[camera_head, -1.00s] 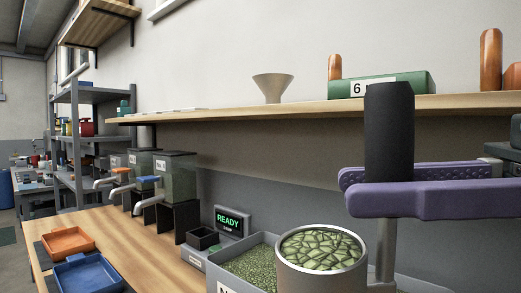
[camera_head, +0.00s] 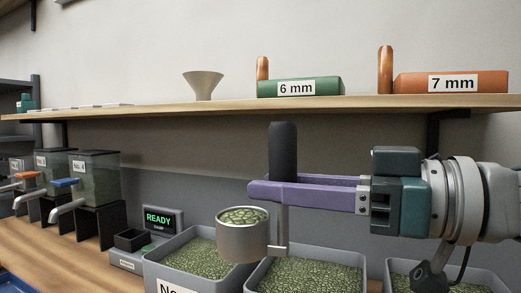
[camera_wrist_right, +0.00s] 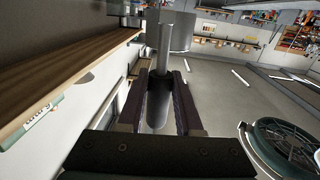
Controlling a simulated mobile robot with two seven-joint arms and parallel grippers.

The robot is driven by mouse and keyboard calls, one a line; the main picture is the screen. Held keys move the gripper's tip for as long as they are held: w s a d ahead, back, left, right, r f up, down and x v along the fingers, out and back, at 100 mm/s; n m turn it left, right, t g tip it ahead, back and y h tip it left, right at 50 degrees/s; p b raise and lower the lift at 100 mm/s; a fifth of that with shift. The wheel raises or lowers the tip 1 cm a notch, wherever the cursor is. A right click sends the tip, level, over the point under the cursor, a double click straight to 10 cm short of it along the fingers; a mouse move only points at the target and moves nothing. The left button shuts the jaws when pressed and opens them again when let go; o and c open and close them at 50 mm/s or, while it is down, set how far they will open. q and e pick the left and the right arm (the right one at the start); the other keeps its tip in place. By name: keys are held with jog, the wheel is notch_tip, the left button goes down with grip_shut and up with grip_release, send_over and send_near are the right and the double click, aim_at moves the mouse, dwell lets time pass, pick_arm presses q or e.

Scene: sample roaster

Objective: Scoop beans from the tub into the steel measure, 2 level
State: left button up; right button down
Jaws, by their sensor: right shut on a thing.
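My right gripper (camera_head: 262,190) is shut on the black upright handle (camera_head: 283,148) of a scoop. The scoop's steel cup (camera_head: 242,240) hangs at the left of its stem, upright and full of green beans (camera_head: 243,216) up to about the rim. The cup is in front of and above the grey tubs of green beans, near the gap between the left tub (camera_head: 188,252) and the middle tub (camera_head: 305,270). The right wrist view shows the handle (camera_wrist_right: 159,105) between the jaws and the cup (camera_wrist_right: 170,32) beyond. I cannot identify a separate steel measure. My left gripper is out of view.
A small dark square tray (camera_head: 131,240) sits on a unit beside a READY display (camera_head: 163,219). Bean dispensers (camera_head: 95,180) stand at left. A third tub (camera_head: 440,275) is at right. A wooden shelf (camera_head: 230,108) above holds a funnel (camera_head: 203,84) and labelled blocks (camera_head: 300,87).

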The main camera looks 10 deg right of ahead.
jog(key=w+a+f+b, duration=0.1)
jog(key=w+a+f, duration=0.1)
jog(key=f, duration=0.4)
jog(key=w+a+f+m+t+b, duration=0.1)
jog(key=w+a+f+b, duration=0.1)
jog(key=f, duration=0.5)
jog(key=shift+w+a+f+h, duration=0.15)
jog(key=shift+w+a+h, duration=0.15)
jog(key=shift+w+a, duration=0.4)
jog(key=shift+s, duration=0.15)
